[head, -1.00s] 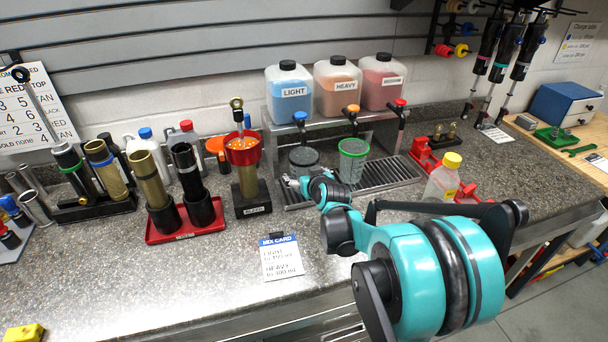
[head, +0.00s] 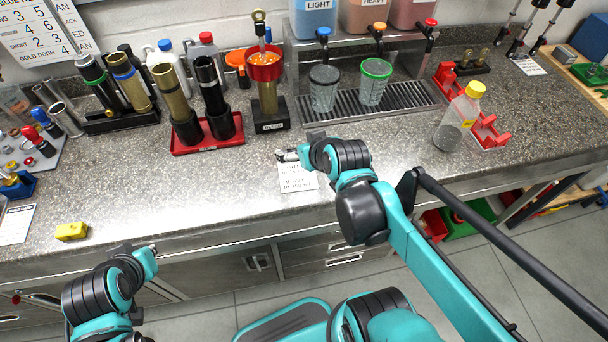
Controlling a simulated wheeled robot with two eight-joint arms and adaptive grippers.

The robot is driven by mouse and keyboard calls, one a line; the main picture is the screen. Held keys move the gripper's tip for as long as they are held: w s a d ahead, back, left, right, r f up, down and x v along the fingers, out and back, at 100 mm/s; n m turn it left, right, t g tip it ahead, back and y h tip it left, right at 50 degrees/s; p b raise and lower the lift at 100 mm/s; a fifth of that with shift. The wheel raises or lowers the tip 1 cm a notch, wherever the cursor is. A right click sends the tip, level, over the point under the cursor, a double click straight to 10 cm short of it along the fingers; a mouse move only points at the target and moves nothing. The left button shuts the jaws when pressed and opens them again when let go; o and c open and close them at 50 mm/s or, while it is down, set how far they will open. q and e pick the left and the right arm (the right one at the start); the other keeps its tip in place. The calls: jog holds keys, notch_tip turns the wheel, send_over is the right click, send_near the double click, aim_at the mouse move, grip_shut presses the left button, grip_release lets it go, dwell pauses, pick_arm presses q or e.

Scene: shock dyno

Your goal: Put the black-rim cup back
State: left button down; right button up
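The black-rim cup (head: 323,92) stands upright on the drip tray (head: 408,97) under the tap with the blue knob. A green-rim cup (head: 374,84) stands to its right under the orange-knobbed tap. My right gripper (head: 280,155) is in front of the tray, above the mix card, pointing left and apart from both cups. It holds nothing that I can see; its fingers are too small to tell open from shut. My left gripper (head: 153,248) is low at the left, off the bench's front edge, with its finger gap unclear.
A bottle with a yellow cap (head: 460,118) stands right of the tray by a red rack (head: 490,130). A red funnel (head: 265,66) on its stand is left of the tray. The mix card (head: 297,178) lies in front. The bench's front left is mostly clear, with a yellow block (head: 71,231).

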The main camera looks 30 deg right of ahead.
jog(key=s+a+f+g, duration=0.1)
jog(key=s, duration=0.2)
jog(key=s+a+f, duration=0.1)
jog(key=s+a, duration=0.1)
jog(key=s, duration=0.1)
jog(key=s+a+g, duration=0.1)
jog(key=s, duration=0.2)
jog(key=shift+s+a+f+n+g, duration=0.2)
jog(key=shift+a+f+n+g, duration=0.1)
jog(key=shift+a+f+n, duration=0.1)
dwell(0.4)
